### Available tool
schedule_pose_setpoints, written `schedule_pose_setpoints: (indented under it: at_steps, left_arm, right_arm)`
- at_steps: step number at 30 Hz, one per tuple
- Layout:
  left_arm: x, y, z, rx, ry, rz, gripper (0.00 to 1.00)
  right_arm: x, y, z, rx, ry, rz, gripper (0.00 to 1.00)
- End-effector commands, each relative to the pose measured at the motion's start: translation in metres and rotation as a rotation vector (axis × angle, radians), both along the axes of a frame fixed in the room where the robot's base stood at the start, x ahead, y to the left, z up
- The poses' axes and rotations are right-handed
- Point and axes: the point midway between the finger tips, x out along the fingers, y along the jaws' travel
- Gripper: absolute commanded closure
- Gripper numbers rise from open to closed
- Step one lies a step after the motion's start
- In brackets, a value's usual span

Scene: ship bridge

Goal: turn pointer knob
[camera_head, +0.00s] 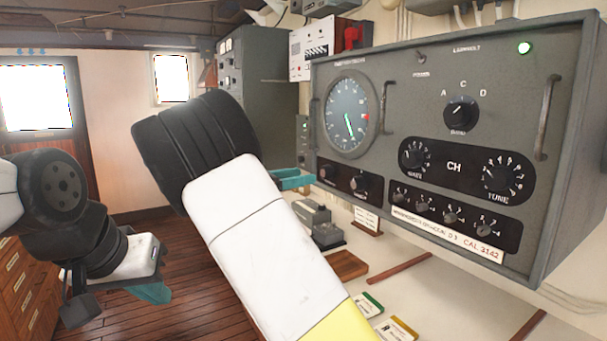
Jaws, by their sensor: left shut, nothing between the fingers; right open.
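The grey panel (395,100) fills the right side and carries several dark knobs. A pointer knob (460,112) marked A, C, D sits at upper right; I cannot tell its exact setting. Larger knobs sit below it, one at the left (415,157) and the TUNE knob (500,178). My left gripper (150,292) is shut and empty, low at the left, far from the panel. Teal fingers of my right gripper (292,181) show beside the panel's lower left edge, open; the rest is hidden behind my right arm. It touches no knob that I can see.
A round gauge (348,112) and metal handles (547,118) stand out from the panel. A small grey device (318,220) and labelled cards (397,329) lie on the desk (440,295) below. Wooden drawers (25,290) stand at lower left. Open floor (190,270) lies between.

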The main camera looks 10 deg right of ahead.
Motion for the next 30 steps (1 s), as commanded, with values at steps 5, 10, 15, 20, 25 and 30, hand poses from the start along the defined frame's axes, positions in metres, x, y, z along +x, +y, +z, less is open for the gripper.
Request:
schedule_pose_setpoints:
  at_steps: [5, 10, 15, 20, 25, 30]
  left_arm:
    - [0.000, 0.000, 0.000, 0.000, 0.000, 0.000, 1.00]
    - [0.000, 0.000, 0.000, 0.000, 0.000, 0.000, 1.00]
    - [0.000, 0.000, 0.000, 0.000, 0.000, 0.000, 1.00]
    - [0.000, 0.000, 0.000, 0.000, 0.000, 0.000, 1.00]
    - [0.000, 0.000, 0.000, 0.000, 0.000, 0.000, 1.00]
    - [0.000, 0.000, 0.000, 0.000, 0.000, 0.000, 1.00]
  right_arm:
    - [0.009, -0.030, 0.000, 0.002, 0.000, -0.005, 0.41]
    - [0.017, -0.051, -0.001, 0.003, 0.000, -0.003, 0.41]
    - [0.021, -0.060, -0.001, 0.004, 0.000, -0.002, 0.41]
    - [0.021, -0.061, -0.001, 0.004, 0.000, -0.002, 0.41]
    - [0.021, -0.061, -0.001, 0.005, 0.000, -0.002, 0.59]
    - [0.021, -0.061, -0.001, 0.005, 0.000, -0.002, 0.92]
